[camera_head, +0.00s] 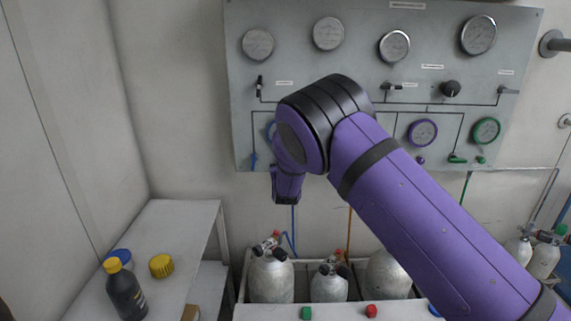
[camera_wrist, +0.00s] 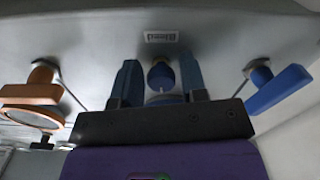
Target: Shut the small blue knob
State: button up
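The small blue knob (camera_wrist: 160,75) is on the grey panel in the wrist view, below a white label. My gripper (camera_wrist: 158,82) has its two dark blue fingers apart, one on each side of the knob. Narrow gaps show between knob and fingers, so I see no contact. How far the fingertips reach along the knob is hard to tell. Part of a blue ring (camera_wrist: 165,99) shows behind the gripper's bar. In the head view, my purple arm hides the knob and the fingers; a blue gauge rim (camera_head: 270,132) peeks out beside the arm.
A blue lever (camera_wrist: 277,91) is right of my fingers in the wrist view; an orange lever (camera_wrist: 30,94) and orange-rimmed gauge (camera_wrist: 35,118) are left. The panel (camera_head: 390,20) carries more gauges. Below stand several cylinders (camera_head: 271,279) and a side table (camera_head: 180,220) with a bottle (camera_head: 125,292).

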jog(key=shift+o, duration=1)
jog(key=s, duration=1)
jog(key=shift+s+d, duration=0.4)
jog(key=shift+d, duration=0.05)
jog(key=shift+c, duration=0.5)
